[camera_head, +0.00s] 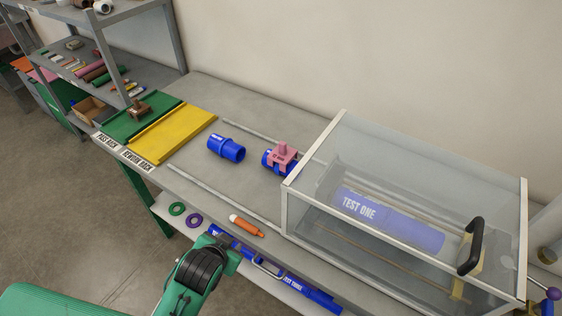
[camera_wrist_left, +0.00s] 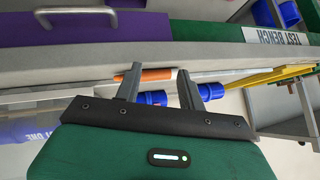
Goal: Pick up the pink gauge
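The pink gauge (camera_head: 284,154) sits over a blue pipe piece (camera_head: 267,161) on the grey bench, close to the left end of the clear box. Its far side is hidden, and I cannot make it out in the left wrist view. My left gripper (camera_wrist_left: 160,85) is open, its two fingers apart with nothing held between them. In the head view my left arm comes up from the bottom, in front of the bench's front edge and well short of the gauge. My right gripper is in neither view.
A clear box (camera_head: 335,117) with a metal frame covers a blue "TEST ONE" cylinder (camera_head: 385,217). Another blue pipe piece (camera_head: 226,149) lies left of the gauge. An orange tool (camera_head: 246,226) lies near the front edge. Yellow (camera_head: 172,132) and green (camera_head: 127,118) racks are at left.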

